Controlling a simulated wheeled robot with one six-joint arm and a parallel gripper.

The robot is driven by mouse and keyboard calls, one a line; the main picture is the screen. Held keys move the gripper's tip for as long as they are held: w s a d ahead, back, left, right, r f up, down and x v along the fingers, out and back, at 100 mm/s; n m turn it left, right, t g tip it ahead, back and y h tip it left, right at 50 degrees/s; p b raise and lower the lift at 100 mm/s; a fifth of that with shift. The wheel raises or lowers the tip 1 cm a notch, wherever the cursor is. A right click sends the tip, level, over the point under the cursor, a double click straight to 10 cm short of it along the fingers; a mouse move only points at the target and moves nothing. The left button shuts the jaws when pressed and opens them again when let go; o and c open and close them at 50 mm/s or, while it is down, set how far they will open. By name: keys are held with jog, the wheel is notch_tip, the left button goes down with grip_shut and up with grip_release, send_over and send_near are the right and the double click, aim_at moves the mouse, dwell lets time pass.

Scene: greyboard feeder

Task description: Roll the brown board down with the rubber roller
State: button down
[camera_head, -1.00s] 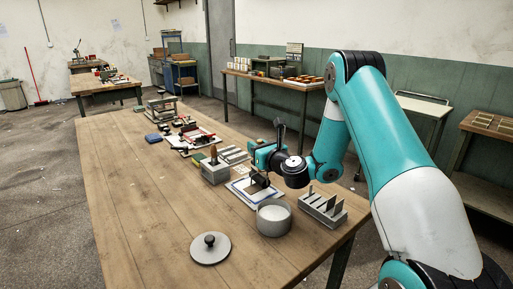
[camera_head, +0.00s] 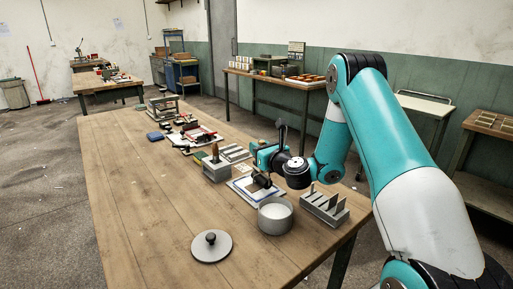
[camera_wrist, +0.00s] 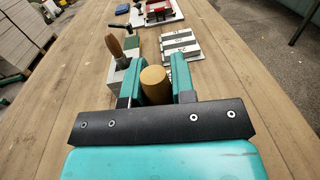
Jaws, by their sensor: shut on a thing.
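My gripper (camera_head: 266,156) is over the near right part of the workbench. In the wrist view it is shut on a round wooden handle (camera_wrist: 155,87), which stands between the two teal fingers. The black rubber roller (camera_head: 262,181) shows below the gripper in the head view, low over a white sheet with a blue border (camera_head: 240,186). I cannot tell whether the roller touches it. No brown board can be made out there; the roller and gripper cover part of the sheet. In the wrist view, my gripper body hides the roller and sheet.
A grey pot (camera_head: 275,217) stands close in front of the sheet, with a slotted metal rack (camera_head: 325,207) to its right. A grey block with a wooden-handled tool (camera_head: 216,168) is just behind left. A round lid (camera_head: 211,247) lies nearer. The bench's left side is clear.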

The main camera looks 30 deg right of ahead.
notch_tip(320, 180, up, 3)
jog(key=shift+a+f+p, duration=0.1)
jog(key=shift+f+p, duration=0.1)
jog(key=shift+p, duration=0.2)
notch_tip(320, 180, up, 6)
jog(key=p, duration=0.6)
jog(key=shift+f, duration=0.25)
